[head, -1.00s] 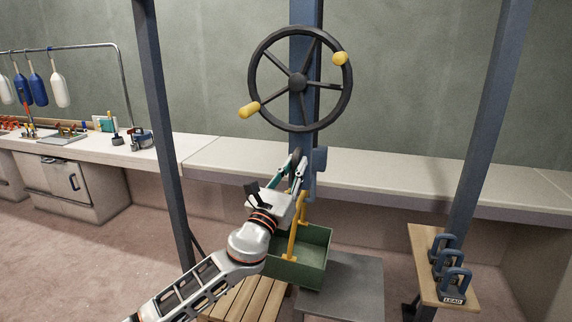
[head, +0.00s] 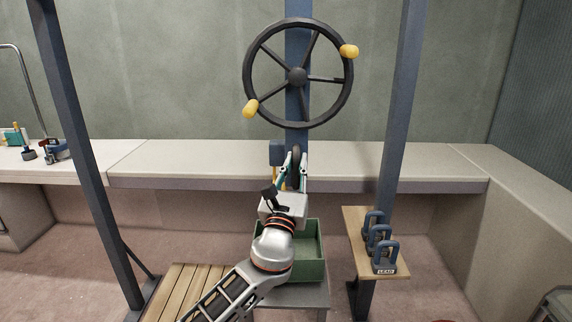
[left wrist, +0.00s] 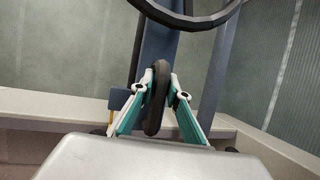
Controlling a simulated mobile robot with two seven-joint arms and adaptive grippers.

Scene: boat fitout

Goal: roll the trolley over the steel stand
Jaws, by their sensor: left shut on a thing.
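The trolley's blue upright (head: 297,112) carries a large black handwheel (head: 296,76) with two yellow knobs. My left gripper (head: 296,168) is below the wheel, shut on a dark rounded grip, which shows between the fingers in the left wrist view (left wrist: 155,102). An open green box (head: 313,262) is below the gripper, and my arm hides part of it. The grey steel stand (head: 312,296) shows under the box. I cannot tell whether the box touches it. My right gripper is not in view.
A slatted wooden platform (head: 180,290) lies left of the stand. A wooden shelf (head: 357,222) with several lead weights (head: 385,258) is at right. Blue frame posts stand at left (head: 82,165) and right (head: 398,120). A pale counter (head: 200,163) runs behind.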

